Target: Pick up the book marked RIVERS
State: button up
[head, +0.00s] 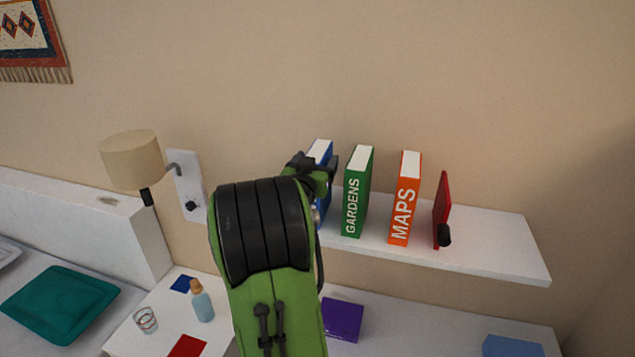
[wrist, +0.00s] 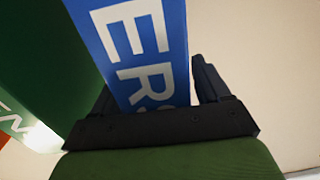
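The blue book (head: 320,150) stands upright on the white shelf, leftmost in its row and partly hidden behind my arm in the head view. In the wrist view the blue book (wrist: 150,50) shows large white letters reading "ERS"; the rest is out of frame. My gripper (head: 318,170) is at the blue book, with one finger on each side of it. In the wrist view my gripper (wrist: 152,78) has a narrow pale gap between the book and the right finger. The left finger is close beside the book; contact there is unclear.
The green GARDENS book (head: 356,195) stands close to the right, also beside my left finger in the wrist view (wrist: 40,60). The orange MAPS book (head: 404,200) and a red item (head: 441,208) stand further right. A wall lamp (head: 132,160) is at left.

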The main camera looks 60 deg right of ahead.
grip_shut()
jog(key=shift+r, duration=0.1)
dwell(0.3)
